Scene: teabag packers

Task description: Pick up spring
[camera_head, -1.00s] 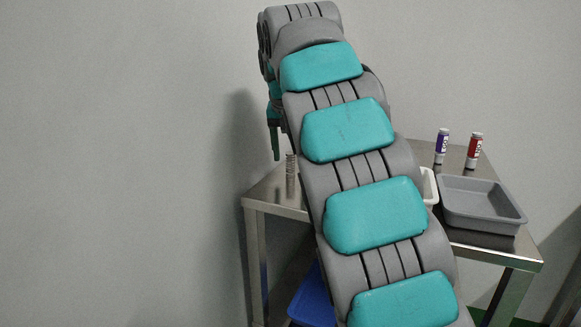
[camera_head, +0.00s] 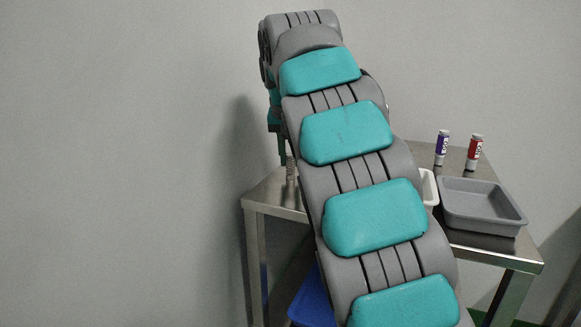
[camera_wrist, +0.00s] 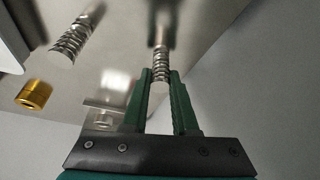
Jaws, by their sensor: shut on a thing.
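A metal coil spring (camera_wrist: 161,66) stands between the green fingertips of my gripper (camera_wrist: 161,82) in the wrist view. The fingers are closed on it, one on each side. In the head view, my gripper (camera_head: 283,150) is at the left end of the metal table, and the upright spring (camera_head: 291,172) shows partly just below the fingers. Its lower end appears at the table top; I cannot tell whether it touches. A second silver spring (camera_wrist: 76,37) is to the left in the wrist view.
A brass ring (camera_wrist: 34,94) and a small metal bracket (camera_wrist: 104,108) are near the gripper. On the metal table (camera_head: 262,198) are a grey tray (camera_head: 484,222), a partly hidden white container (camera_head: 430,188), a purple tube (camera_head: 442,148) and a red tube (camera_head: 474,152). A blue bin (camera_head: 312,302) is below.

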